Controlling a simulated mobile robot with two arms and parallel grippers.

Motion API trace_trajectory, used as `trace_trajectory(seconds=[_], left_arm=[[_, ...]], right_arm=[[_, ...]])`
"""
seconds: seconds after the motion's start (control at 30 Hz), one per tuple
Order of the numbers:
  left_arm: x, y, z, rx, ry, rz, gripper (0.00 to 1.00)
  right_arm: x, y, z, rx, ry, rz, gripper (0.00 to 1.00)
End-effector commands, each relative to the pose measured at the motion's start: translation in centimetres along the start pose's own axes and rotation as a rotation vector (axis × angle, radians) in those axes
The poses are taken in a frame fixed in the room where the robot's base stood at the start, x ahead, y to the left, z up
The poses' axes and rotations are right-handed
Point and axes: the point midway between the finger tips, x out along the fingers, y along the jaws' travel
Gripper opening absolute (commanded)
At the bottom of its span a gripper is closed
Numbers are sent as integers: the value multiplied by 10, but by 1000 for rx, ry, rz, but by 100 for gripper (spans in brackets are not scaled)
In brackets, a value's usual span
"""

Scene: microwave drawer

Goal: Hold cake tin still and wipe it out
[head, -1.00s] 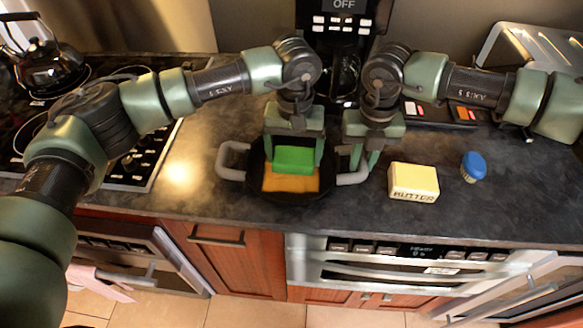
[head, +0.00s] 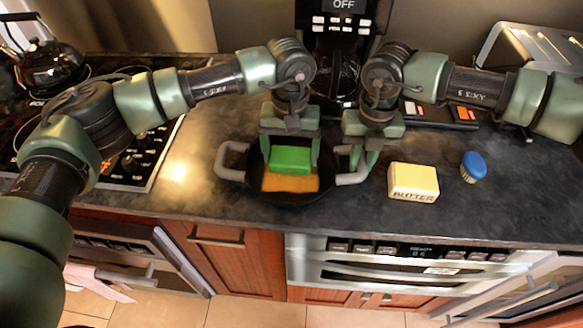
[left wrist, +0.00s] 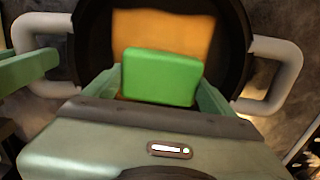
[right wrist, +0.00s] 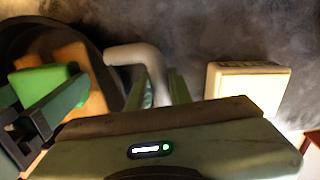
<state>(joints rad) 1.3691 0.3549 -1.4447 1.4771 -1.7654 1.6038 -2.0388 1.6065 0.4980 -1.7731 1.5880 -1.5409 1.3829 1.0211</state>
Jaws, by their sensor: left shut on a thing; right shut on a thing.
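The cake tin (head: 300,200) is a round black pan with two grey side handles on the counter. An orange-brown patch (head: 290,184) lies inside it. My left gripper (head: 290,162) is shut on a green sponge (head: 290,157), inside the tin over the back part of the patch. The left wrist view shows the sponge (left wrist: 160,78) between both fingers; whether it touches the tin's floor cannot be told. My right gripper (head: 362,160) is shut on the right handle (head: 350,179), which also shows between its fingers in the right wrist view (right wrist: 143,62).
A yellow butter block (head: 413,182) and a blue-topped small jar (head: 473,166) stand right of the tin. A coffee machine (head: 335,60) is behind. A stove with a black kettle (head: 48,65) is at the left. Counter between stove and tin is clear.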

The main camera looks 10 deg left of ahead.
Motion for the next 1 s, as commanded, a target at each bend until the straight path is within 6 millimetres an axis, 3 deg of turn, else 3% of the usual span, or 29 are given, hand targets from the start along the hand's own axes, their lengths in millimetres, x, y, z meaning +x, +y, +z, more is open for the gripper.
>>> trace_trajectory(seconds=[0.33,1.0], left_arm=[[1,-21,2,-3,-4,-9,12],[1,10,0,0,-3,-3,12]], right_arm=[[0,-2,1,2,0,-5,0],[0,0,0,0,-1,-1,0]])
